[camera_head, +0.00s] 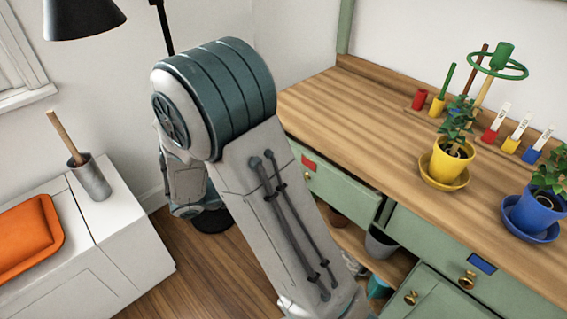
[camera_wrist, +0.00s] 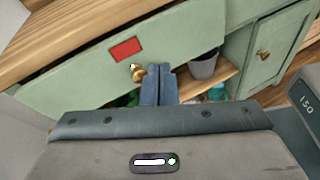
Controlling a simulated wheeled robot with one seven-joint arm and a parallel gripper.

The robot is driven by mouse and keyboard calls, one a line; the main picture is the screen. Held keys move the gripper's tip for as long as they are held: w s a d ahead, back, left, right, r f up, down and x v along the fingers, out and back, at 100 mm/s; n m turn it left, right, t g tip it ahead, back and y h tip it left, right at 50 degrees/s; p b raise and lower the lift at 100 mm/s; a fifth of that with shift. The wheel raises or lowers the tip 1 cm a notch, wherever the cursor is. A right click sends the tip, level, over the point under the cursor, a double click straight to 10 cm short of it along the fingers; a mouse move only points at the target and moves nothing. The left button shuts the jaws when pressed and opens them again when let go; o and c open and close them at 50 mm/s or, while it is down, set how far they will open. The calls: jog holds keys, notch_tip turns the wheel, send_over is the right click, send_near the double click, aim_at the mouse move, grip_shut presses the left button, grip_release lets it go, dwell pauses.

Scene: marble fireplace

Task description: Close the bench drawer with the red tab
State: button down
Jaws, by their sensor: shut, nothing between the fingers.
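The green bench drawer (camera_head: 345,198) with the red tab (camera_head: 309,163) is under the left part of the wooden bench top. My arm partly covers it in the head view. In the wrist view the drawer front (camera_wrist: 185,38) fills the upper middle, with the red tab (camera_wrist: 125,49) above a brass knob (camera_wrist: 138,72). My gripper (camera_wrist: 158,72) is shut and empty, its fingertips in front of the drawer front just right of the knob. I cannot tell whether they touch. How far the drawer stands out is hard to tell. The head view hides my gripper behind my arm.
A blue-tab drawer (camera_head: 482,263) and a cupboard door (camera_head: 437,298) are to the right. An open shelf with a grey pot (camera_head: 380,242) lies below. Yellow (camera_head: 452,160) and blue (camera_head: 538,214) plant pots stand on the bench. A white cabinet (camera_head: 118,215) is at left.

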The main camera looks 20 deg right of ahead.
jog(key=w+a+f+n+t+h+b, duration=0.1)
jog(key=w+a+f+n+t+h, duration=0.1)
jog(key=w+a+f+n+t, duration=0.3)
jog(key=w+r+b+x, duration=0.1)
jog(key=b+x, duration=0.2)
jog(key=x, duration=1.1)
jog(key=shift+r+n+t, duration=0.3)
jog(key=shift+n, duration=0.1)
jog(key=shift+w, duration=0.2)
